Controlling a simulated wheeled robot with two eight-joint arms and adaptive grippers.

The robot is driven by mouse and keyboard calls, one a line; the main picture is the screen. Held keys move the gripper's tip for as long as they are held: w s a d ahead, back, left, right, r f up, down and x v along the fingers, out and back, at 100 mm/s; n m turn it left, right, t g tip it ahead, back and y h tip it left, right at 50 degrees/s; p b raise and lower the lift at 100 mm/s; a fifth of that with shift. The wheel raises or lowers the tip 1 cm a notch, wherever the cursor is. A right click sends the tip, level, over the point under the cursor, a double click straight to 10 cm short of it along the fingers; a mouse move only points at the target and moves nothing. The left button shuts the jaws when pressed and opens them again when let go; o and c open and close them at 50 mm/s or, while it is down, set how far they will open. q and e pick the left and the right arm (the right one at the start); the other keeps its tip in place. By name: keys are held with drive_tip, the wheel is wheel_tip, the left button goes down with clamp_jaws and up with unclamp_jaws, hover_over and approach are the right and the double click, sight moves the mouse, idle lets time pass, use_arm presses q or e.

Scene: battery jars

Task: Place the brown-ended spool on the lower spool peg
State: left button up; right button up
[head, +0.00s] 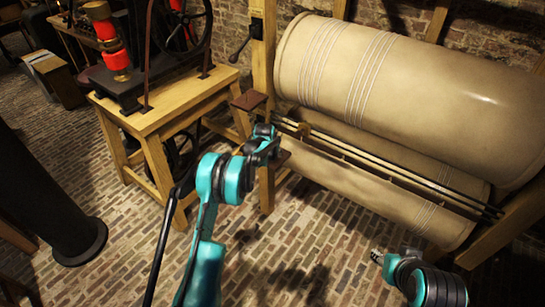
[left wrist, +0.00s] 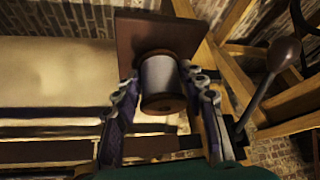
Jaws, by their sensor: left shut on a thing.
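The brown-ended spool (left wrist: 158,82) shows in the left wrist view, with a pale grey winding and a round brown end facing the camera. It sits between the two fingers of my left gripper (left wrist: 166,108), which is shut on it. A square brown plate (left wrist: 150,35) is close behind and above the spool; whether they touch is unclear, and no peg shows. In the head view my left gripper (head: 268,145) is at the wooden post (head: 264,40), below a square brown shelf (head: 249,100); the spool is hidden there. My right gripper (head: 377,257) shows only partly at lower right.
A large tan roller (head: 400,95) and dark rods (head: 400,175) lie right of the post. A wooden bench (head: 150,118) with a machine stands left. A lever with a round knob (left wrist: 283,52) is right of the left gripper. The brick floor (head: 130,240) is open at lower left.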

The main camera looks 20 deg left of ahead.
use_arm(q)
drive_tip(key=shift+f, duration=0.4)
drive_tip(key=shift+r, duration=0.15)
drive_tip(key=o, duration=0.6)
drive_tip(key=shift+f, duration=0.2)
drive_tip(key=o, duration=0.4)
drive_tip(key=shift+r, duration=0.1)
drive_tip(key=shift+r, duration=0.1)
